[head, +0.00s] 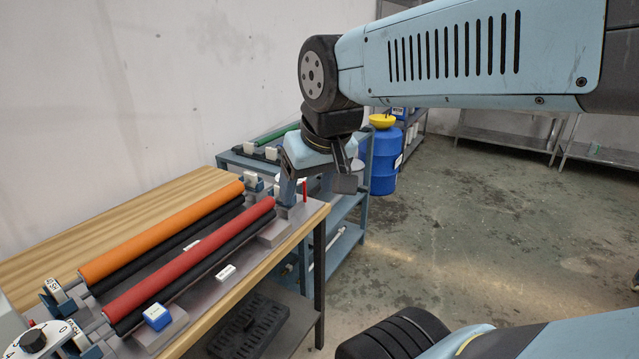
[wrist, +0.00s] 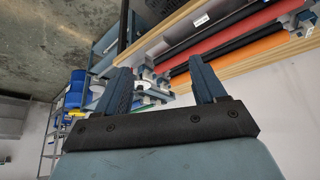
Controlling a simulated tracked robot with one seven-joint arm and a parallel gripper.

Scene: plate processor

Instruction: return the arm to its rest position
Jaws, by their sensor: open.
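My arm reaches across the top of the head view from the right, bent down at the wrist. My gripper (head: 318,190) hangs over the far right end of the wooden bench, partly hidden behind my own wrist. In the wrist view my gripper (wrist: 158,82) shows two blue fingers set well apart, with nothing between them. The fingers point toward the far blue rack and the roller ends. I cannot tell whether a finger touches anything there.
A plate processor with an orange roller (head: 165,230) and a red roller (head: 195,258) lies on the wooden bench (head: 130,208). A blue rack (head: 343,247) stands behind it. A blue barrel (head: 384,165) with a yellow funnel (head: 382,121) stands farther back. The floor at right is mostly clear.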

